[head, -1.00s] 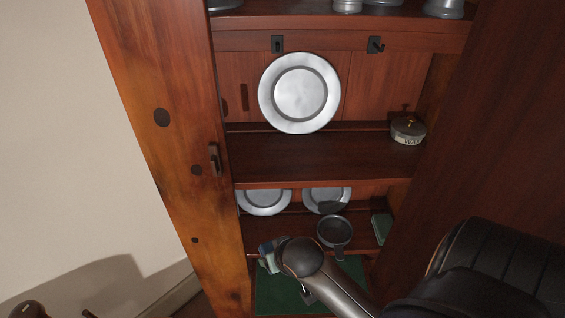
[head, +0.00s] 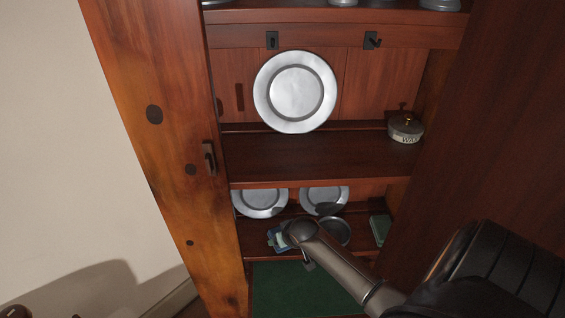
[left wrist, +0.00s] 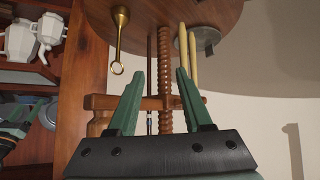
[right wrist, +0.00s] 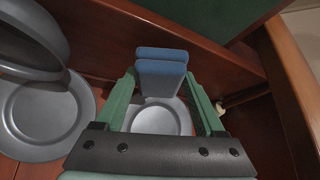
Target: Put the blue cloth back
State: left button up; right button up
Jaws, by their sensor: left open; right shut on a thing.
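My right gripper (right wrist: 162,75) is shut on the blue cloth (right wrist: 161,68), a folded light-blue pad that shows between the fingers in the right wrist view. In the head view the blue cloth (head: 274,240) is mostly hidden behind my right arm, at the left part of the lower shelf (head: 256,250). I cannot tell whether the cloth touches the shelf. My left gripper (left wrist: 160,72) is open and empty in the left wrist view, away from the cloth.
Two pewter plates (head: 260,203) stand at the lower shelf's back. A dark pan (head: 336,232) is right of my arm, with a green block (head: 380,229) beyond.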

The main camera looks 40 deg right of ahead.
jog(key=shift+f, duration=0.7)
jog(key=shift+f, duration=0.2)
jog(key=o, duration=1.3)
jog(key=shift+r, duration=0.1)
